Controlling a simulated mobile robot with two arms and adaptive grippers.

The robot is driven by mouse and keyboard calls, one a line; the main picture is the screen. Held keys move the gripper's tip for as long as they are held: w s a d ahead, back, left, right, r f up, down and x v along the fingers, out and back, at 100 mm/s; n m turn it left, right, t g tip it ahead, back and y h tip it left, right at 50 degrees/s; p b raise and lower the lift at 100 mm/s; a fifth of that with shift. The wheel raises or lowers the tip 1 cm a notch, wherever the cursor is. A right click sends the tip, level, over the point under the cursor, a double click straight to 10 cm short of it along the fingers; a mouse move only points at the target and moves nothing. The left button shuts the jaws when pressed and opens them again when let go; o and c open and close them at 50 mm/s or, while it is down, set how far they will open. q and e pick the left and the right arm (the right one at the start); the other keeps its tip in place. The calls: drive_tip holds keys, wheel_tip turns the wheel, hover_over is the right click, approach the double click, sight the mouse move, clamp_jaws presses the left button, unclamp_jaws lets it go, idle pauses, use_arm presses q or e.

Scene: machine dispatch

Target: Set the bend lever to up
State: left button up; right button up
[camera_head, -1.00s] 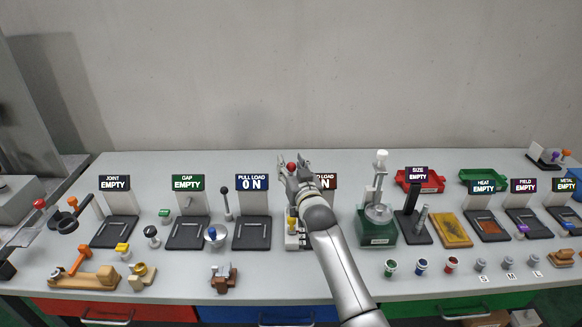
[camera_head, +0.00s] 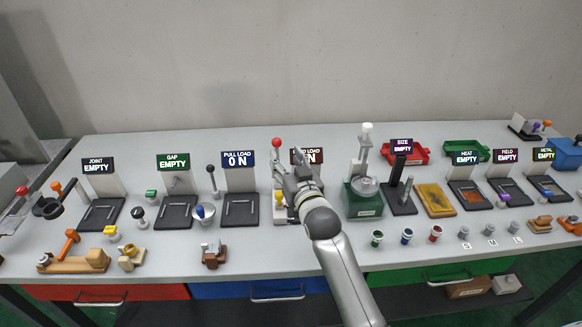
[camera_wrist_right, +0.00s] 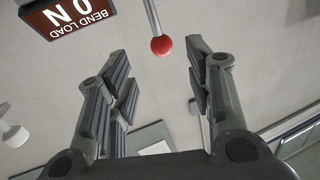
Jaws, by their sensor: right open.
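The bend lever has a red ball knob (camera_head: 277,143) on a thin rod that stands roughly upright at the left of the bend load display (camera_head: 314,156). My right gripper (camera_head: 289,164) is just below and right of the knob in the head view and covers part of the display. In the right wrist view, the red knob (camera_wrist_right: 161,46) lies between the lines of the two spread fingers, beyond their tips as seen there. The fingers (camera_wrist_right: 157,75) are open and hold nothing. The lever's lower end is partly hidden by my gripper. My left gripper is not in view.
A yellow-topped part (camera_head: 281,195) sits below the gripper on the bend station. The pull load display (camera_head: 237,159) and a black-knobbed lever (camera_head: 210,169) stand to the left. A green machine (camera_head: 364,198) with a tall post stands close to the right of my arm.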

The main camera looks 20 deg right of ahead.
drive_tip(key=shift+s, duration=1.5)
